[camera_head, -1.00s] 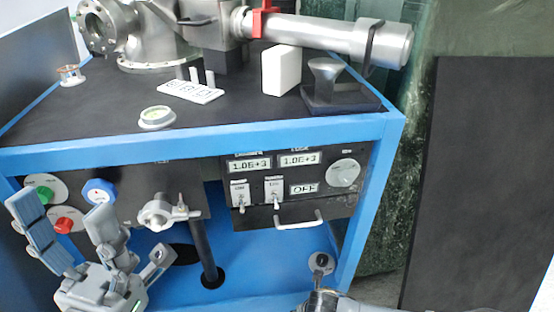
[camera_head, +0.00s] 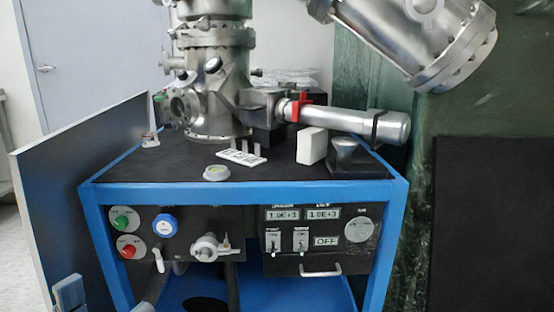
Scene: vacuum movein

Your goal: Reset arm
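My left gripper (camera_head: 106,303) shows only at the bottom left edge. Its two fingertips stand apart with nothing seen between them, and the rest of it is cut off by the frame. It is below and in front of the blue-framed bench (camera_head: 240,195). My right gripper is not in view.
A steel vacuum chamber (camera_head: 213,95) stands on top. A dark panel (camera_head: 490,220) is at right.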

